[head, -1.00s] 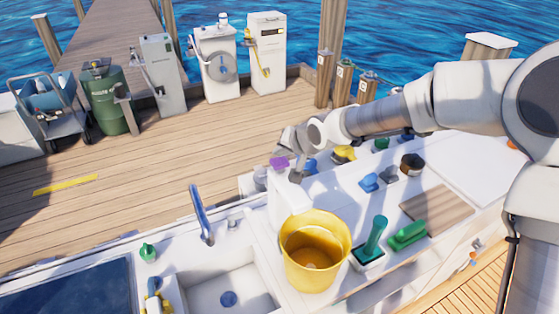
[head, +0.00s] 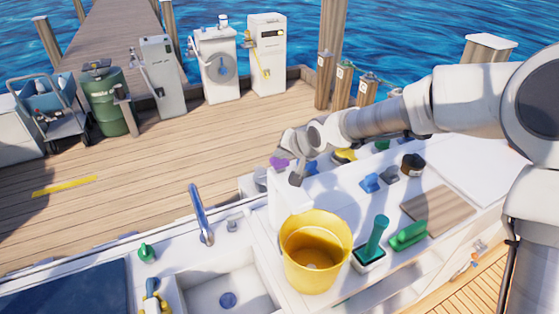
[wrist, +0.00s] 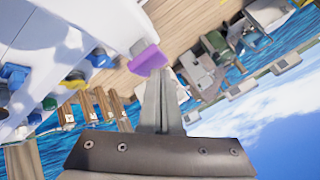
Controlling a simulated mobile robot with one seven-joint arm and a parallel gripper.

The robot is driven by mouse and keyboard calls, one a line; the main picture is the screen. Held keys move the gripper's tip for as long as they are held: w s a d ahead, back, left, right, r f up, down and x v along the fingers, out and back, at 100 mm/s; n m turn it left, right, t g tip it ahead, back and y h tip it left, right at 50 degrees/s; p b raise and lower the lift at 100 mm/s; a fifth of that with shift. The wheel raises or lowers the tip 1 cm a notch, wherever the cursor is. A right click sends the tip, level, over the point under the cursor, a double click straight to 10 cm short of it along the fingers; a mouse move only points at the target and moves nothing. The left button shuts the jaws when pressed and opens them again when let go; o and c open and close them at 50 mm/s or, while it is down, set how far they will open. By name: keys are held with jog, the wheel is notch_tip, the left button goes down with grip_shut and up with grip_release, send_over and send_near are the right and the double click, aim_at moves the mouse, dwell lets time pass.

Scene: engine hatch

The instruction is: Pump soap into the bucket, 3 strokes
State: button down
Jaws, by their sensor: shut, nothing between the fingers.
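The yellow bucket (head: 288,258) stands upright and open-topped on the white counter. A small pale patch (head: 313,266) shows on its inside bottom. A white box-like body (head: 282,203) stands just behind the bucket; I cannot tell whether it is the soap dispenser. My gripper (head: 297,180) is shut and empty above this body, pointing down. A purple piece (head: 279,163) shows just left of my gripper. In the wrist view, the purple block (wrist: 148,57) is close to the shut fingertips (wrist: 158,74); I cannot tell whether they touch.
A sink with a blue tap (head: 201,215) lies left of the bucket, with a green bottle (head: 147,254) beyond it. A green-handled brush (head: 375,237) and a green scrubber (head: 408,236) stand to the right. Blue, yellow and dark caps crowd the counter behind.

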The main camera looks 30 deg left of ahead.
aim_at(281, 163)
jog(key=shift+f+b, duration=0.85)
jog(key=shift+f, duration=0.25)
dwell(0.5)
dwell(0.3)
jog(key=shift+r+p, duration=1.2)
jog(key=shift+r, duration=0.35)
jog(key=shift+r+p, duration=1.9)
jog(key=shift+r, duration=0.7)
